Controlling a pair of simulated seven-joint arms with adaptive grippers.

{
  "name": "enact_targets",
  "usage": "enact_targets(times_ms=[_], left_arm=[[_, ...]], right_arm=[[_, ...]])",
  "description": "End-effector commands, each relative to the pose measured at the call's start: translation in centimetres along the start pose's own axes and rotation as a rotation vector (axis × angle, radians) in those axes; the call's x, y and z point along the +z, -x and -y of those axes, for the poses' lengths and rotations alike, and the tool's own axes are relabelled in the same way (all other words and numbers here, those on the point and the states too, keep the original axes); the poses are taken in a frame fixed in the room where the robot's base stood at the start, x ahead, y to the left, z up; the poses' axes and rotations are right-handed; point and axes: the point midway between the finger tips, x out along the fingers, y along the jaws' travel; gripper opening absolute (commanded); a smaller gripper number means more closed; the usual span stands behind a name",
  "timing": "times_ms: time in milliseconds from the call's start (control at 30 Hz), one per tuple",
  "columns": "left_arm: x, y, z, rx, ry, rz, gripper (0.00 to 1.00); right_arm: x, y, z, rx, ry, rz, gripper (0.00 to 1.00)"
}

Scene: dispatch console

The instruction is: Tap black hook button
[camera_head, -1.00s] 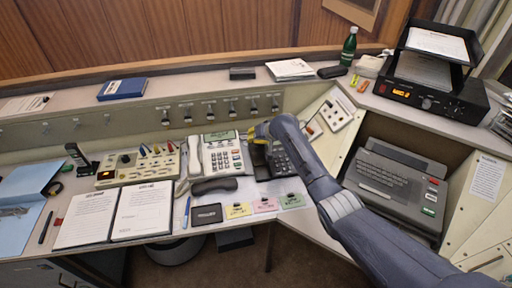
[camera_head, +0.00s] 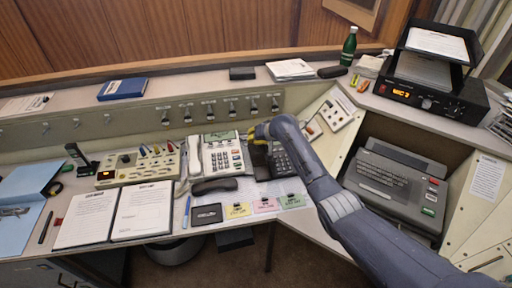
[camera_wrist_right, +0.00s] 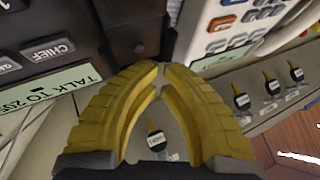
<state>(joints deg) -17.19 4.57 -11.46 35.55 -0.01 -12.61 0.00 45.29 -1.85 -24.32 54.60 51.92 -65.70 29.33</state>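The black desk phone (camera_head: 283,163) stands at the middle of the console, with its dark cradle part (camera_head: 260,166) on the left. In the right wrist view its black cradle (camera_wrist_right: 130,22) lies just beyond my fingertips, with a small round dark spot on it. I cannot tell for sure which part is the hook button, or whether I touch it. My right gripper (camera_head: 252,134) is above the phone's far left part. Its yellow fingers meet at the tips in the wrist view (camera_wrist_right: 160,70), with nothing between them. My left gripper is not in view.
A black handset (camera_head: 214,186) lies in front of a white phone (camera_head: 221,155), left of the black phone. Coloured notes (camera_head: 265,204) lie in front. A row of small switches (camera_head: 231,106) lines the back panel. A grey typewriter-like machine (camera_head: 394,184) sits right.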

Motion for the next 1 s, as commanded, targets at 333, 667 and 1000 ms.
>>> enact_targets(times_ms=[333, 667, 1000], left_arm=[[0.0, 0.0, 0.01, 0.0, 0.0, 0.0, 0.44], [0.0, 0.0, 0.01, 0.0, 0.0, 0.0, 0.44], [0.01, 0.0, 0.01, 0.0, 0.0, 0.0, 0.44]], right_arm=[[0.0, 0.0, 0.0, 0.0, 0.0, 0.0, 0.0], [0.15, -0.23, -0.13, 0.0, 0.0, 0.001, 0.0], [0.36, -0.69, -0.36, 0.0, 0.0, 0.0, 0.0]])
